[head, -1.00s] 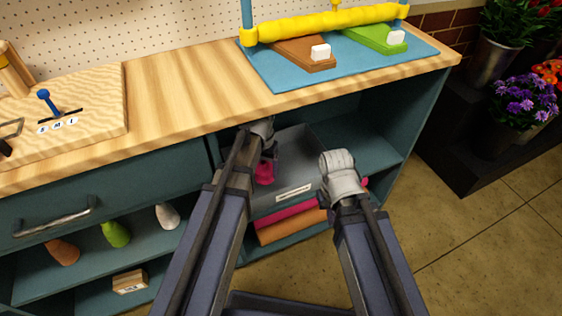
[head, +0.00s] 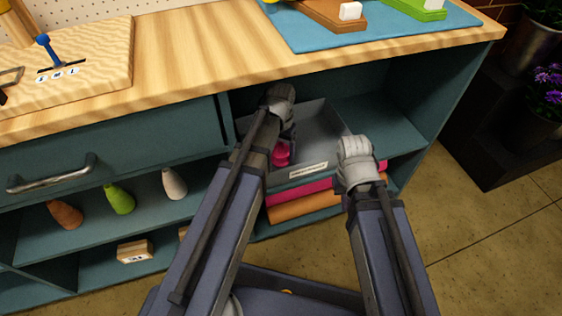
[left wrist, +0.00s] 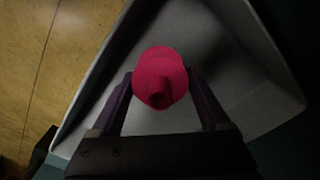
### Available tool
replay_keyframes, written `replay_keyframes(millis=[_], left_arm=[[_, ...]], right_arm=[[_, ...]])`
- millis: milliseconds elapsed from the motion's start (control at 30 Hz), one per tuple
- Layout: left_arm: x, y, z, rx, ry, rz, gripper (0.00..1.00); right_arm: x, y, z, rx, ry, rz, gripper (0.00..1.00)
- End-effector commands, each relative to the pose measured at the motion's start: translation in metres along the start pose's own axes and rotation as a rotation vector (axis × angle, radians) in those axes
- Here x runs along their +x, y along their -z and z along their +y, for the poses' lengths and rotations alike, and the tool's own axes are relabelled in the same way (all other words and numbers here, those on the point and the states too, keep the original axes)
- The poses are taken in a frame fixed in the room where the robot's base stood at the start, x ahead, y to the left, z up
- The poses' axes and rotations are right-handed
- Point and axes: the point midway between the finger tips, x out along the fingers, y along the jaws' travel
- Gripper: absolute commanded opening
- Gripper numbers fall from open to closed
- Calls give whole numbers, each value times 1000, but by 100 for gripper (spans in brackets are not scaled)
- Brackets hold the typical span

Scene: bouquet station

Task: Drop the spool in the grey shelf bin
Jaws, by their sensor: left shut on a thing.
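The pink spool (head: 282,154) is between the fingers of my left gripper (head: 287,140), over the grey shelf bin (head: 325,130). In the left wrist view the spool (left wrist: 160,77) is seen end-on, with my left gripper's fingers (left wrist: 160,92) closed on both sides of it. The grey bin (left wrist: 262,60) lies below and around it in that view; the gap to its floor is hard to judge. My right gripper (head: 357,160) is at the bin's right front, and its fingers are hidden behind its wrist.
The bin stands in an open shelf bay under the wooden counter (head: 200,75). Pink and orange stacked items (head: 305,205) lie beneath the bin. A drawer handle (head: 52,173) and several coloured vases (head: 120,198) are at the left. Floor is free at the right.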

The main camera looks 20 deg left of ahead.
Motion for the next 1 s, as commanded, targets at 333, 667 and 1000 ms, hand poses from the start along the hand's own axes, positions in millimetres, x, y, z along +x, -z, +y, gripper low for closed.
replay_keyframes(millis=[333,667,1000], left_arm=[[31,0,0,0,0,0,12],[36,0,0,0,0,0,12],[39,0,0,0,0,0,96]], right_arm=[[31,2,-4,-5,3,2,0],[35,3,-5,-8,5,3,0],[38,3,-5,-8,5,3,0]])
